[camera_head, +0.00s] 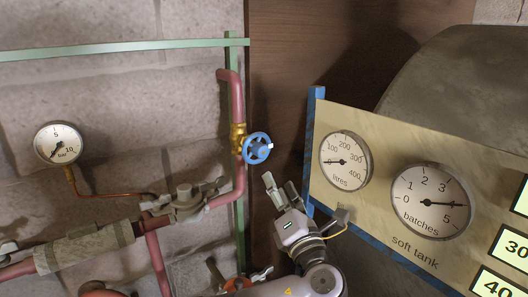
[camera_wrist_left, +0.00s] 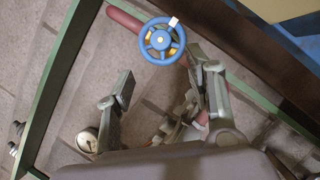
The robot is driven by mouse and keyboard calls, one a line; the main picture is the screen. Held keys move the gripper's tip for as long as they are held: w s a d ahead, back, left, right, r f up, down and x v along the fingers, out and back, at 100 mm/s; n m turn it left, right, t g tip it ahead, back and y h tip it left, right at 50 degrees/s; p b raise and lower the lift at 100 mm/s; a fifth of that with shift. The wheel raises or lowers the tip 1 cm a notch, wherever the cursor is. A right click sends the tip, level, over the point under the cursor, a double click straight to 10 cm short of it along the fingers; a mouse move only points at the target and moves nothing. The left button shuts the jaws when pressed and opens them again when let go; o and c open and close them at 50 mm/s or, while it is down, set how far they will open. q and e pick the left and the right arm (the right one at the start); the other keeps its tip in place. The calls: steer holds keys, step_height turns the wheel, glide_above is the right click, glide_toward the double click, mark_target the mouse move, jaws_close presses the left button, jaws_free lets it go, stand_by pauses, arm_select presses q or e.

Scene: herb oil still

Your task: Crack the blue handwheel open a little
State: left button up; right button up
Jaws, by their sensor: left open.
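The blue handwheel (camera_head: 257,148) sits on a brass valve body (camera_head: 238,138) in a vertical red pipe. It has a small white mark on its rim. My left gripper (camera_head: 281,183) is open and empty, below and slightly right of the handwheel, apart from it. In the left wrist view the handwheel (camera_wrist_left: 161,41) shows whole, face on, at the top, with the white mark at its upper right. The open left gripper (camera_wrist_left: 162,78) has its two fingers either side below the wheel there. My right gripper is not in view.
A panel (camera_head: 380,130) with litres and batches dials stands close right of the gripper, edged by a blue post (camera_head: 312,130). A bar gauge (camera_head: 58,143) and a grey valve (camera_head: 186,200) are on the left. An orange part (camera_head: 238,284) sits low.

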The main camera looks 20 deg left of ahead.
mark_target(262, 155)
arm_select(q)
steer(key=p+x, duration=0.3)
steer(key=x, duration=0.6)
steer(key=shift+w+a+r, duration=0.15)
steer(key=shift+w+a, duration=0.1)
steer(key=shift+w, duration=0.05)
steer(key=shift+w+a, duration=0.4)
steer(key=shift+w, duration=0.2)
steer(key=shift+s+d, duration=0.1)
steer(key=shift+c, duration=0.5)
steer(key=c, duration=1.1)
steer(key=shift+o, duration=0.2)
